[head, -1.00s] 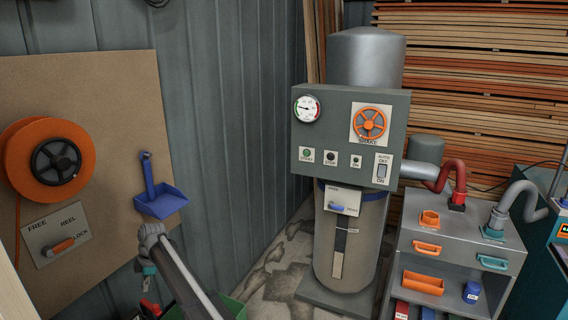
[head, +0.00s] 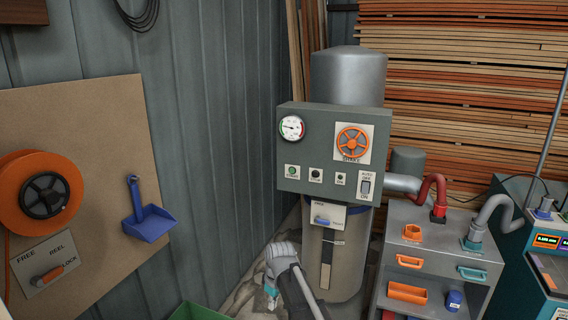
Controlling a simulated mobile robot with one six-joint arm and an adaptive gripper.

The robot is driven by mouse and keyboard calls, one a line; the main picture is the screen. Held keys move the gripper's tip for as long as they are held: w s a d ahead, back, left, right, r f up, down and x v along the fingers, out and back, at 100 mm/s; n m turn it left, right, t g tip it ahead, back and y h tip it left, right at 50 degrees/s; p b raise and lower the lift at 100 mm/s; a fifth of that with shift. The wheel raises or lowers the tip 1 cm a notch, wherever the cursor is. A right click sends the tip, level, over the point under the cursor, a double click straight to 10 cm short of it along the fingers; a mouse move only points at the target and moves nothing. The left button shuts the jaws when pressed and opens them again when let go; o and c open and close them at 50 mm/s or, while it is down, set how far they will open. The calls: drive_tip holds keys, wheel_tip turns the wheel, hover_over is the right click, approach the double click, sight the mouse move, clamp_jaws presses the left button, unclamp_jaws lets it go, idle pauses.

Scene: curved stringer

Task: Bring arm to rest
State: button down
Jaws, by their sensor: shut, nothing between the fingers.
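My arm reaches in from the bottom edge of the head view, with its grey elbow-like joint low in the middle, in front of the grey machine's cylinder. My gripper (head: 270,289) shows small beside that joint, hanging down at its left. It looks shut and holds nothing that I can see. Its fingertips are small and partly hard to make out. It appears apart from the machine, the wall and the board.
A grey dust-extractor panel (head: 299,192) with an orange wheel (head: 352,143) stands behind my arm. A tool cart (head: 440,215) is at right. A reel (head: 45,190) and a blue dustpan (head: 149,222) hang on the left board. A green bin (head: 196,312) is at bottom.

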drive_tip(key=s+d+r+m+p, duration=0.2)
drive_tip(key=s+d+m, duration=0.3)
drive_tip(key=d, duration=0.5)
drive_tip(key=s+d+r+m+h+p, duration=0.1)
drive_tip(key=s+d+m, duration=0.4)
drive_tip(key=d, duration=0.5)
drive_tip(key=s+r, duration=0.1)
drive_tip(key=s, duration=0.1)
drive_tip(key=shift+s+d+p, duration=0.2)
drive_tip(key=shift+s+p, duration=0.15)
